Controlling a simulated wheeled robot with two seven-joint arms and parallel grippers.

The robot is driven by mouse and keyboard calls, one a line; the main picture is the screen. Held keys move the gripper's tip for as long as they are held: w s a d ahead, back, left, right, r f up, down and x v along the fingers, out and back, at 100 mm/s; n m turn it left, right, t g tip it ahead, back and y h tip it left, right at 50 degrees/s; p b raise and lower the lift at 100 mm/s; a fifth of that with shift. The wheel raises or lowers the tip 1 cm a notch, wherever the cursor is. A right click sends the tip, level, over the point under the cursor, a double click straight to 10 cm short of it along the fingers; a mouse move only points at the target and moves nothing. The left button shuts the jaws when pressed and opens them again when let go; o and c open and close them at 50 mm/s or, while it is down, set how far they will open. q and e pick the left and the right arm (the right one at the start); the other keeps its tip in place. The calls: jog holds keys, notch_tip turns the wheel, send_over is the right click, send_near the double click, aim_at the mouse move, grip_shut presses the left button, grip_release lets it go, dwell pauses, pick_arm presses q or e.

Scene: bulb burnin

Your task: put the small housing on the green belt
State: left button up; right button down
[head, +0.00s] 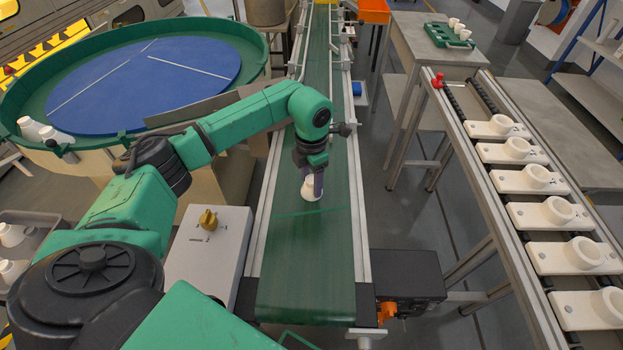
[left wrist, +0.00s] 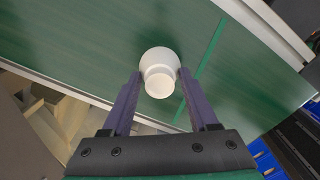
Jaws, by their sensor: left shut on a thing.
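The small white housing (head: 309,190) is between the fingers of my left gripper (head: 314,182), low over the green belt (head: 313,249). In the left wrist view the housing (left wrist: 159,72) shows its round wide body and narrower open neck, with the purple fingers of my left gripper (left wrist: 155,100) on either side. The gripper is shut on it. The green belt (left wrist: 100,40) fills the background there. I cannot tell whether the housing's base touches the belt. My right gripper is not in view.
A round green-rimmed table with a blue disc (head: 150,85) stands at the left, with white housings (head: 30,128) at its edge. A control box (head: 207,250) is beside the belt. White fixtures (head: 560,213) line a rack at the right. The near belt is clear.

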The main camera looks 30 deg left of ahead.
aim_at(312, 179)
pick_arm(q)
jog(key=shift+f, duration=0.15)
jog(key=o, duration=1.3)
jog(key=shift+r, duration=0.25)
notch_tip(312, 179, up, 12)
jog(key=shift+f+b, duration=0.1)
jog(key=shift+b, duration=0.5)
